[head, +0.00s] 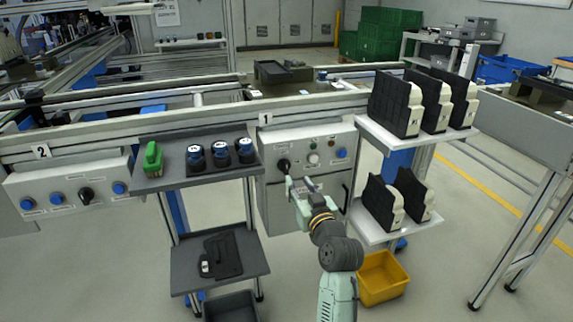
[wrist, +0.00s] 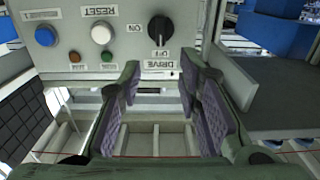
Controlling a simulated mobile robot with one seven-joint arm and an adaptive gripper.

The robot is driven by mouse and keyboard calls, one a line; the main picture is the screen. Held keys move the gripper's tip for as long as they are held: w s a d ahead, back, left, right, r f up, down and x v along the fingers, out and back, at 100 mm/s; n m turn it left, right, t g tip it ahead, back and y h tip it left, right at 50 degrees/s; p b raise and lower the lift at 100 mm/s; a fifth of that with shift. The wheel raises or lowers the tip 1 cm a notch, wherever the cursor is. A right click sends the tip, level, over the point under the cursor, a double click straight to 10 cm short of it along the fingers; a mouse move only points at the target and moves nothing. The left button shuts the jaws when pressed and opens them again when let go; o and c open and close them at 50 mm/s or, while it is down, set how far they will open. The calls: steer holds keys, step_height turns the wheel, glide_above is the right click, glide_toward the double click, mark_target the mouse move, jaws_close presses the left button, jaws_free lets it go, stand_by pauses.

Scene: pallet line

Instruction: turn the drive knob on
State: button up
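The drive knob (head: 284,164) is a black rotary knob on the white control panel (head: 318,138) under the sign 1. In the wrist view the black knob (wrist: 160,29) is at the top centre, with inverted labels DRIVE, OFF and ON around it. My gripper (head: 299,184) is just in front of and slightly below the knob in the head view. In the wrist view my gripper (wrist: 160,90) has its two purple-padded fingers wide apart with nothing between them. The knob lies beyond the fingertips, apart from them.
A blue button (wrist: 45,35) and a white RESET button (wrist: 102,33) share the panel. A grey shelf cart (head: 205,182) stands left, and a white rack with black-and-white cases (head: 397,105) stands right. A yellow bin (head: 382,278) sits below. Panel 2 (head: 70,180) is farther left.

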mark_target(287, 165)
steer(key=p+x, duration=0.2)
steer(key=x, duration=0.7)
steer(key=shift+w+a, duration=0.1)
steer(key=shift+w, duration=0.1)
jaws_close()
